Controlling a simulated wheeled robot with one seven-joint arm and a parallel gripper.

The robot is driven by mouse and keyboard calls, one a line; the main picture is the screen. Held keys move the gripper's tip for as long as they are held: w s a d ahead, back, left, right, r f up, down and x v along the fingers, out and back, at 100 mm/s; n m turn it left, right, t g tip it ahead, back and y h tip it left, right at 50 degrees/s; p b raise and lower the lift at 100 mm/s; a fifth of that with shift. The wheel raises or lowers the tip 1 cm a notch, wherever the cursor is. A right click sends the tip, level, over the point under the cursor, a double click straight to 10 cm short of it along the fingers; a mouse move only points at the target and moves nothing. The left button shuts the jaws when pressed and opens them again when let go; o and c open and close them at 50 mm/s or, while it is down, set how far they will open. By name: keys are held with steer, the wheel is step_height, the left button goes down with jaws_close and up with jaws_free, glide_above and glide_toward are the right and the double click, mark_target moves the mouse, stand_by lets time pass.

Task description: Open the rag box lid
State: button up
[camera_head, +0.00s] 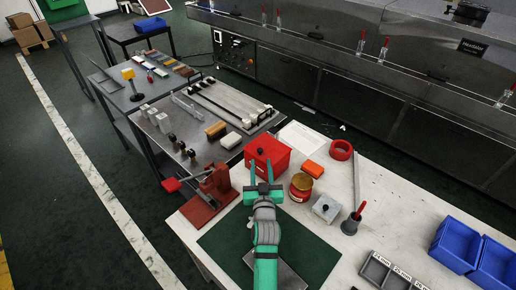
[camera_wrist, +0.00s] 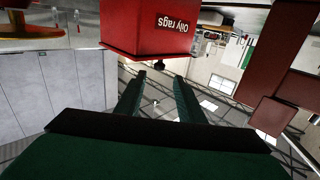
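The red rag box (camera_head: 278,160) stands on the pale bench in the head view, its lid looking shut. A small dark knob (camera_head: 260,151) shows on the box. My gripper (camera_head: 262,170) is on the near side of the box, with two green fingers apart and nothing between them. In the wrist view the box (camera_wrist: 130,25), labelled "Oily rags", fills the top middle. The dark knob (camera_wrist: 159,65) shows just beyond the gap between my fingertips (camera_wrist: 159,77). I cannot tell whether a finger touches the box.
A red press-like tool (camera_head: 212,188) stands left of my gripper. A brass-topped red tin (camera_head: 300,188), an orange box (camera_head: 313,169), a red tape roll (camera_head: 341,150) and a grey block with a knob (camera_head: 326,208) stand to the right. A green mat (camera_head: 312,262) lies below my arm.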

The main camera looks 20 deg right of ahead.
mark_target(260, 152)
steer(key=x, duration=0.8)
steer(key=shift+w+d, duration=0.1)
steer(key=shift+w, duration=0.2)
jaws_close()
